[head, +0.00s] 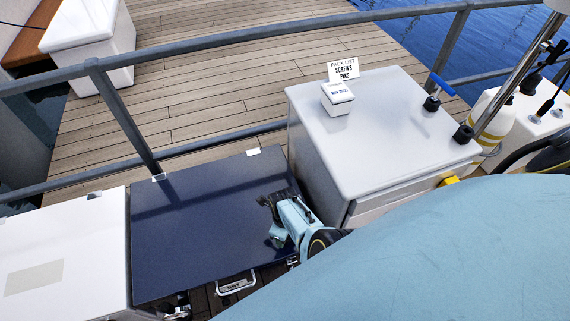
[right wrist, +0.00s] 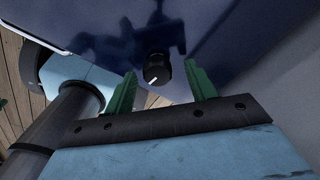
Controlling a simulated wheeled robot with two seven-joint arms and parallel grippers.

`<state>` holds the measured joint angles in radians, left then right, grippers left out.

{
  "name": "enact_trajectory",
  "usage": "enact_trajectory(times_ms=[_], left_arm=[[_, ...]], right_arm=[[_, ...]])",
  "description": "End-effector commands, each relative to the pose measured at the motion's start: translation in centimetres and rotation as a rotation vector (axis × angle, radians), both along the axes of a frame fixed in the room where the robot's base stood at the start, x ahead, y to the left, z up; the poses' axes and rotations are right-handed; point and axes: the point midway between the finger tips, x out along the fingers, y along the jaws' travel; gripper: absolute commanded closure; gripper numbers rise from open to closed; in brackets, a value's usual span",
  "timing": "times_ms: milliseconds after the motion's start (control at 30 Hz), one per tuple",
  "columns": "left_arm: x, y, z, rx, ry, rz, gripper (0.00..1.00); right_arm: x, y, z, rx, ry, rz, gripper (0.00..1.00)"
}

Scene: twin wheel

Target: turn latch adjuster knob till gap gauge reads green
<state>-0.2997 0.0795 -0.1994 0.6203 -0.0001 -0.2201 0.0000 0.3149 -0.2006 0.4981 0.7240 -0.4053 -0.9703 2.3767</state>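A round black knob (right wrist: 157,70) with a white pointer line shows in the right wrist view, on a dark blue glossy panel (right wrist: 220,30). My right gripper (right wrist: 161,72) is open, its two green fingers on either side of the knob in the picture; contact cannot be told. In the head view, my right arm reaches to the right part of the dark blue panel (head: 200,220); its gripper end (head: 268,202) is small there and the knob cannot be made out. My left gripper is not clearly in view. No gap gauge reading can be made out.
A white cabinet (head: 390,125) stands right of the panel, carrying a small labelled box (head: 338,97) and a pack list card (head: 343,69). A white surface (head: 60,245) lies to the left. A grey railing (head: 250,37) runs behind.

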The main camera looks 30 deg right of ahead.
Motion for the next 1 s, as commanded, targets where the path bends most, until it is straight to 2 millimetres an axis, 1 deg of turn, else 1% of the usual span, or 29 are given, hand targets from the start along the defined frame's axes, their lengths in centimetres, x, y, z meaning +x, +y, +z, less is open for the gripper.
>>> enact_trajectory(times_ms=[233,367,467,600,700,900,1000], left_arm=[[0.0,0.0,0.0,0.000,0.000,0.000,0.31],[0.0,0.0,0.7,0.000,0.000,0.000,0.31],[0.0,0.0,1.8,0.000,0.000,0.000,0.31],[0.0,0.0,3.6,0.000,0.000,0.000,0.31],[0.0,0.0,4.5,0.000,0.000,-0.001,0.31],[0.0,0.0,5.7,0.000,0.000,-0.001,0.31],[0.0,0.0,5.9,0.000,0.000,-0.001,0.31]], right_arm=[[-0.2,0.2,0.0,0.003,0.003,0.000,0.44],[-0.2,0.2,1.0,0.003,0.003,0.000,0.44],[-0.2,0.2,2.6,0.003,0.002,-0.001,0.44],[-0.1,0.2,5.7,0.003,0.001,-0.002,0.44],[0.0,0.2,7.8,0.003,-0.001,-0.002,0.44],[0.1,0.2,11.3,0.003,0.001,-0.002,0.44],[0.1,0.1,12.4,0.002,0.001,-0.001,0.44]])
